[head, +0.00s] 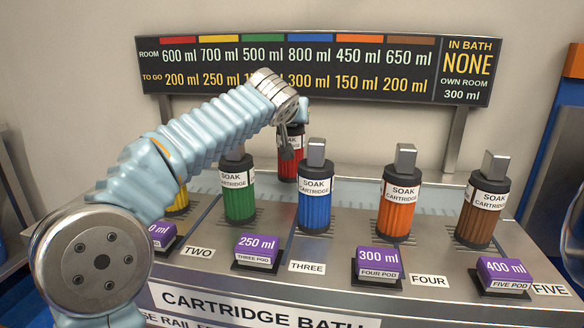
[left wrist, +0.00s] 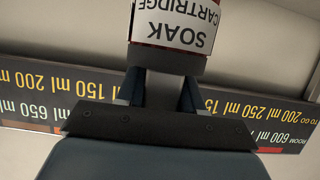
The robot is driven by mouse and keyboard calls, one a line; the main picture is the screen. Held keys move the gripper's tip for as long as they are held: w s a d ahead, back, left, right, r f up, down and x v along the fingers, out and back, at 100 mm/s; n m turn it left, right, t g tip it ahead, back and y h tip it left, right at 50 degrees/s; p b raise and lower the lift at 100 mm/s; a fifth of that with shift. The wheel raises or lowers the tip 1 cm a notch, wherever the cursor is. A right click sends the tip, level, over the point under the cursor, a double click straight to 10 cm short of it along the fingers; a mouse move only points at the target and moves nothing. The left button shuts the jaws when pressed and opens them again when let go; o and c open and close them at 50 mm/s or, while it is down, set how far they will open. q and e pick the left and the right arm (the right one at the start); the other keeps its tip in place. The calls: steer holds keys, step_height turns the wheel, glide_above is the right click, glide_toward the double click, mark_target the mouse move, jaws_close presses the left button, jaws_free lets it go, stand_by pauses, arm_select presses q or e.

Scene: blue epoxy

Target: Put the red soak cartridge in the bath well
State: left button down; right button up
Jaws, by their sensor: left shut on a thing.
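The red soak cartridge (head: 291,166) is behind the row of other cartridges, between the green and blue ones. Its white label shows upside down in the left wrist view (left wrist: 176,25). My left gripper (head: 290,132) is shut on its top end; in the left wrist view both fingers meet the cartridge's dark end. The cartridge looks upright. I cannot tell whether its bottom touches the bath, as the blue cartridge partly covers that area. The bath well is not clearly visible behind the row. My right gripper is not in view.
Yellow (head: 178,200), green (head: 239,190), blue (head: 315,190), orange (head: 399,200) and brown (head: 483,205) cartridges stand along the cartridge bath. Purple pods (head: 380,263) with volume labels sit in front. A sign board (head: 320,66) behind reads "IN BATH NONE", "OWN ROOM 300 ml".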

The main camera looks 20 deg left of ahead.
mark_target(292, 140)
arm_select(q)
step_height(292, 140, down, 6)
steer(key=shift+r+b, duration=0.1)
steer(key=shift+b, duration=0.5)
steer(key=c, duration=1.2)
jaws_free()
steer(key=shift+f, duration=0.25)
steer(key=o, duration=0.5)
steer(key=shift+r, duration=0.25)
steer(key=b+v, duration=0.1)
steer(key=v, duration=1.1)
steer(key=shift+f+b, duration=0.1)
steer(key=shift+b, duration=0.25)
